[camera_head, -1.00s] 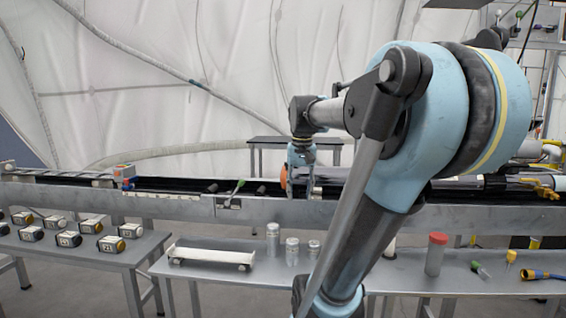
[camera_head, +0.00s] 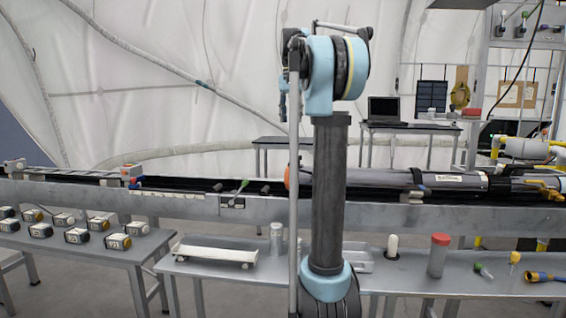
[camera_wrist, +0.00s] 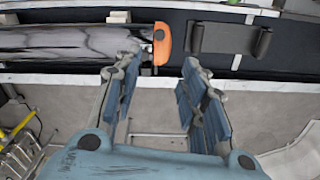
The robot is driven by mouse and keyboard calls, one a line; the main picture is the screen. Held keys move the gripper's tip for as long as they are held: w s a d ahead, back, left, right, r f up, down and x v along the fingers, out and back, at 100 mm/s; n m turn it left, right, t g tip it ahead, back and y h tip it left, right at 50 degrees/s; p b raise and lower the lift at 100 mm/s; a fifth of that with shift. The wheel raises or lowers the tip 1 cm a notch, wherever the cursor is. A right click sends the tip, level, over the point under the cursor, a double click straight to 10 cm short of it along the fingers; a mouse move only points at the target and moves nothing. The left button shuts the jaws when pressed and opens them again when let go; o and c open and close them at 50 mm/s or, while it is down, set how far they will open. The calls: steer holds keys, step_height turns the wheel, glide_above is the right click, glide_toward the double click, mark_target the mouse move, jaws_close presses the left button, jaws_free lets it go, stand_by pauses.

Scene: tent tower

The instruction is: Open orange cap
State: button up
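The orange cap (camera_wrist: 162,43) sits on the right end of a long shiny grey cylinder (camera_wrist: 75,41) in the wrist view. In the head view the cap (camera_head: 288,178) shows just left of my upright arm, at the left end of the cylinder (camera_head: 375,178) in the long trough. My gripper (camera_wrist: 161,72) is open and empty. In the wrist view its two fingers are spread below the cap in the picture, with no visible contact. In the head view my gripper is mostly hidden behind my arm.
A metal trough wall (camera_head: 450,214) runs across the scene. A small dark bracket (camera_wrist: 228,40) lies right of the cap. The front table holds a white tray (camera_head: 213,251), clear jars (camera_head: 277,239) and a red-capped container (camera_head: 438,256). Several small boxes (camera_head: 77,236) stand on the left table.

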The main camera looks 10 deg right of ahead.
glide_above(290, 175)
steer(key=w, duration=0.2)
steer(key=f, duration=1.7)
steer(key=shift+s+d+f, duration=0.1)
steer(key=shift+s+d, duration=0.1)
steer(key=shift+s, duration=0.05)
